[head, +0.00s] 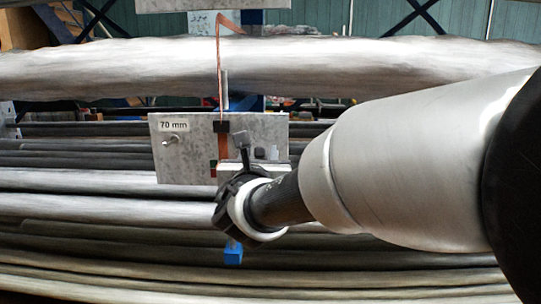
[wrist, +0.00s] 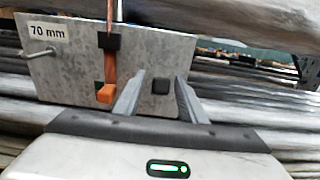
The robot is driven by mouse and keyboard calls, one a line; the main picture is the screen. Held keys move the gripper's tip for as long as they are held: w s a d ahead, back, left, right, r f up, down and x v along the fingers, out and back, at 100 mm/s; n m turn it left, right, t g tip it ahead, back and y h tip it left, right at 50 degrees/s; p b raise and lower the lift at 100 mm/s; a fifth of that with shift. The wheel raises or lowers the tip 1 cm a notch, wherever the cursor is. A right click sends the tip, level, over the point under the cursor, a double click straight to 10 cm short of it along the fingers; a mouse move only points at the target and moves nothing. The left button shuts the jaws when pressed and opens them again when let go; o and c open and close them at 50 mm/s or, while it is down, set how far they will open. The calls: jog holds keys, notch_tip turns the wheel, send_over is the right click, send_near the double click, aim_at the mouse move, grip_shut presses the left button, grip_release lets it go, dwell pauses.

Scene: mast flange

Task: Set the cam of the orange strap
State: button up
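The orange strap (head: 222,85) hangs down in front of a grey metal plate (head: 190,155) marked "70 mm". In the wrist view the strap (wrist: 110,65) passes a black block (wrist: 109,41), and a bright orange piece (wrist: 105,93), possibly the cam lever, sits low on it. My gripper (wrist: 160,78) is open, its two grey fingers apart and pointing at the plate. The left finger is just right of the orange piece, apparently not touching it. A small dark square (wrist: 160,86) on the plate shows between the fingers. In the head view my gripper (head: 256,150) partly hides the plate's lower right.
A bolt (wrist: 41,53) sticks out of the plate's left side. A thick grey wrapped tube (head: 120,68) runs across above the plate. Several long pipes (head: 80,205) lie behind and below. A blue piece (head: 233,255) hangs below my gripper.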

jog(key=shift+w, duration=0.45)
jog(key=shift+c, duration=0.3)
grip_shut()
jog(key=shift+r, duration=0.1)
